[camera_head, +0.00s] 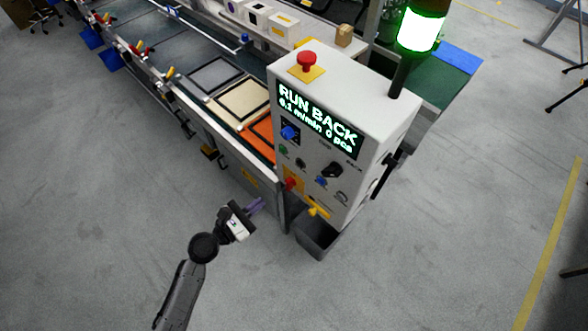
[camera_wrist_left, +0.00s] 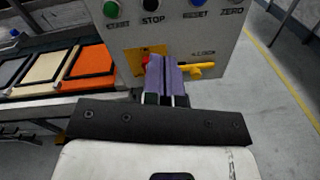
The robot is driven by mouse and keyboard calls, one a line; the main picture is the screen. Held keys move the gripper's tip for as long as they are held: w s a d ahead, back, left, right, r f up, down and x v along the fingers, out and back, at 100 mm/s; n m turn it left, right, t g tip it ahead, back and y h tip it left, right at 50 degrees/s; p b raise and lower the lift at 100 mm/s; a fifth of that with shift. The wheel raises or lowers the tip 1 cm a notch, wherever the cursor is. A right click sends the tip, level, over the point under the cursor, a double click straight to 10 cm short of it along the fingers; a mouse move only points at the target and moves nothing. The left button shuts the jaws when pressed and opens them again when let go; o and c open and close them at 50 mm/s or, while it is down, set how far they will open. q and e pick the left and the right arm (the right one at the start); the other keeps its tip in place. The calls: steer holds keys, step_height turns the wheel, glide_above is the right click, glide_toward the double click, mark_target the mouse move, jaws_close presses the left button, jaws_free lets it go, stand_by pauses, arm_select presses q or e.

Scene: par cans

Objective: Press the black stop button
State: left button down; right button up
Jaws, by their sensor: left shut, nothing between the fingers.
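The black stop button (camera_head: 300,163) is on the front of the white control box, between a green button (camera_head: 283,149) and a blue button (camera_head: 321,181). In the left wrist view the black stop button (camera_wrist_left: 152,4) is at the top edge, partly cut off, above its STOP label. My left gripper (camera_head: 257,204) is shut and empty, left of the box and lower than the button in the head view. Its purple fingers (camera_wrist_left: 164,70) point toward the lower panel, below the STOP label, and hide part of a red knob. My right gripper is not in view.
The white control box (camera_head: 345,100) has a lit display reading RUN BACK and a red mushroom button (camera_head: 306,61) on top. A yellow lever (camera_wrist_left: 197,70) sticks out low on the panel. A grey bin (camera_head: 318,240) stands below. A conveyor (camera_head: 190,60) with panels runs left.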

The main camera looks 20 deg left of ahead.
arm_select(q)
steer(key=n, duration=0.4)
steer(key=shift+w+a+r+t+y, duration=0.15)
steer(key=shift+a+t+y, duration=0.15)
steer(key=shift+a+y, duration=0.1)
steer(key=shift+d, duration=0.1)
glide_toward(298, 164)
steer(key=x, duration=0.7)
steer(key=shift+w+d, duration=0.2)
steer(key=shift+w+p, duration=0.1)
steer(key=shift+p, duration=0.2)
